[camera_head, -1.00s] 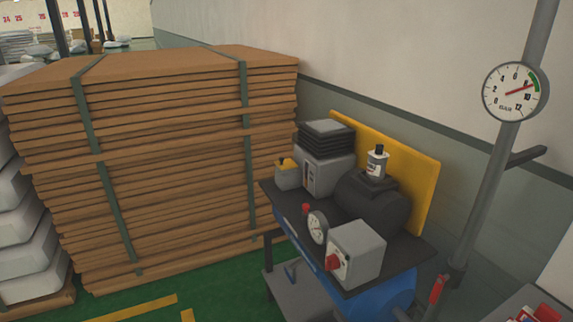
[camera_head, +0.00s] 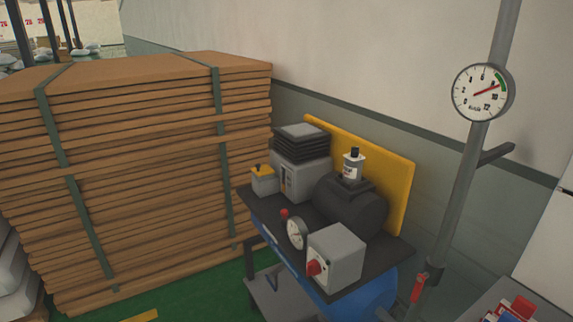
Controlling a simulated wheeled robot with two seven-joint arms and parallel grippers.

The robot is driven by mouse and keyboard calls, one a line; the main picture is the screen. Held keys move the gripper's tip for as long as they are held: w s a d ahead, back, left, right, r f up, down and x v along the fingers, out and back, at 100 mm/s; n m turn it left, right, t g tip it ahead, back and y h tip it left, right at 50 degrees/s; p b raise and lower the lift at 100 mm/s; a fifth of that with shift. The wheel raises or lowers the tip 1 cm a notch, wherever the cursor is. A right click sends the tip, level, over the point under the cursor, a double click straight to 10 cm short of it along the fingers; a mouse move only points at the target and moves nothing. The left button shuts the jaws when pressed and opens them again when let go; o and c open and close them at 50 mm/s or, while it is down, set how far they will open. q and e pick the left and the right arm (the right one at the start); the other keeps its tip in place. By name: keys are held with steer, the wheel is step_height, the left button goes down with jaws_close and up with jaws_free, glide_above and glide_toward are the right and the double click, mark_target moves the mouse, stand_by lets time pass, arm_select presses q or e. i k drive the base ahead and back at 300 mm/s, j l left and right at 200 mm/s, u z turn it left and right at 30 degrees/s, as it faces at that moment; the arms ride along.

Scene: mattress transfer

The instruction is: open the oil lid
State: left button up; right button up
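A compressor unit stands against the wall, with a black top plate (camera_head: 320,207) over a blue tank (camera_head: 365,298). A white bottle with a black cap (camera_head: 353,164) stands upright on the dark motor cylinder (camera_head: 350,205). A small grey container (camera_head: 264,184) with a yellow top (camera_head: 262,170) sits at the plate's far left end. I cannot tell which of these tops is the oil lid. Both look closed, though they are small in view. Neither gripper is in view.
A tall strapped stack of brown boards (camera_head: 150,160) stands left of the compressor. A grey pole with a pressure gauge (camera_head: 483,92) rises on the right, with a red-handled valve (camera_head: 419,288) low on it. A grey box with a red knob (camera_head: 336,258) sits at the plate's front.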

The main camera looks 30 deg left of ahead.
mark_target(260, 171)
steer(key=i+j+z, duration=0.1)
steer(key=j+z, duration=0.25)
steer(key=j, duration=0.6)
steer(key=j+z, duration=0.4)
steer(key=j, duration=1.2)
steer(key=k+j, duration=0.15)
steer(key=j, duration=0.45)
steer(key=j+z, duration=0.1)
steer(key=j, duration=0.55)
steer(key=k+j, duration=0.15)
steer(key=j, duration=0.45)
